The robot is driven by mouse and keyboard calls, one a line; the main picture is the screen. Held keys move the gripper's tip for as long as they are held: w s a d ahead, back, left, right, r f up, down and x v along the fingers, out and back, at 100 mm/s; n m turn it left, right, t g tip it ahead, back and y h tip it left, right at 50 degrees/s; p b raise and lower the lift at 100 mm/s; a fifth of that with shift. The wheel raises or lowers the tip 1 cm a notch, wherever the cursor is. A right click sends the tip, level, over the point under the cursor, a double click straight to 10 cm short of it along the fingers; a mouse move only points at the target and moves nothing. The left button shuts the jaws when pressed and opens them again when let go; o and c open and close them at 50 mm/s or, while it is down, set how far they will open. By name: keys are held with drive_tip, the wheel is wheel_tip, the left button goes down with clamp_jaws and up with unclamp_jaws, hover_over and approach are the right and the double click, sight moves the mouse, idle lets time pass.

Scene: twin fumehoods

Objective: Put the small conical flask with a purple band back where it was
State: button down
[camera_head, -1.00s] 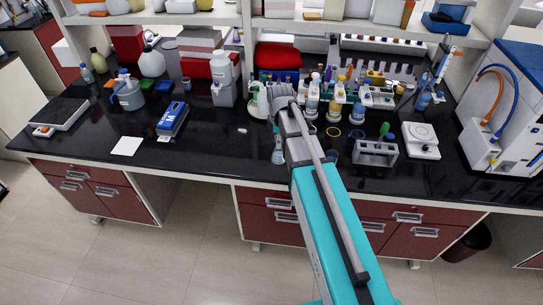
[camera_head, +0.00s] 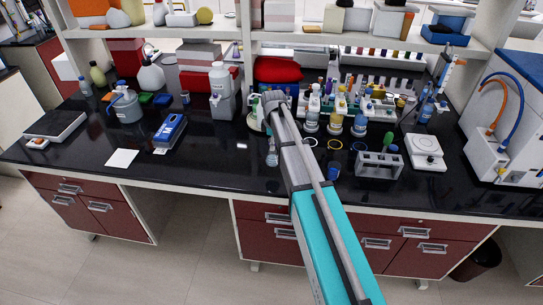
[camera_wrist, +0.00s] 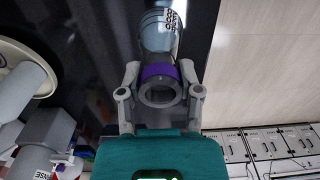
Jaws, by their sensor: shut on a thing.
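The small conical flask (camera_wrist: 155,32) is grey-blue glass with dark print on its side. In the wrist view its purple band (camera_wrist: 157,71) sits around the neck, and its open mouth faces the camera. My gripper (camera_wrist: 160,82) is shut on the flask at the neck, one finger on each side. In the head view a small glassy thing (camera_head: 271,157) that seems to be this flask shows just left of my arm, over the front part of the black counter (camera_head: 215,155). My arm hides most of the gripper there. I cannot tell whether the flask touches the counter.
A pale round base (camera_head: 255,123) is close behind the flask. Several bottles stand to the right, with tape rings (camera_head: 334,144) and a grey rack (camera_head: 379,166) in front. A blue device (camera_head: 170,131) and white paper (camera_head: 122,158) lie left. The counter between them and the flask is bare.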

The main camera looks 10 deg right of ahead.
drive_tip(key=shift+w+f+b, duration=1)
drive_tip(key=shift+w+f, duration=0.1)
drive_tip(key=shift+f, duration=0.25)
drive_tip(key=shift+w+f+b, duration=0.25)
drive_tip(key=shift+f+b, duration=0.75)
drive_tip(key=shift+w+f+b, duration=0.2)
drive_tip(key=shift+f+b, duration=0.8)
drive_tip(key=shift+f, duration=0.15)
drive_tip(key=shift+c, duration=1.4)
unclamp_jaws()
wheel_tip(320, 180, up, 12)
drive_tip(key=p, duration=1.2)
drive_tip(key=shift+r, duration=0.2)
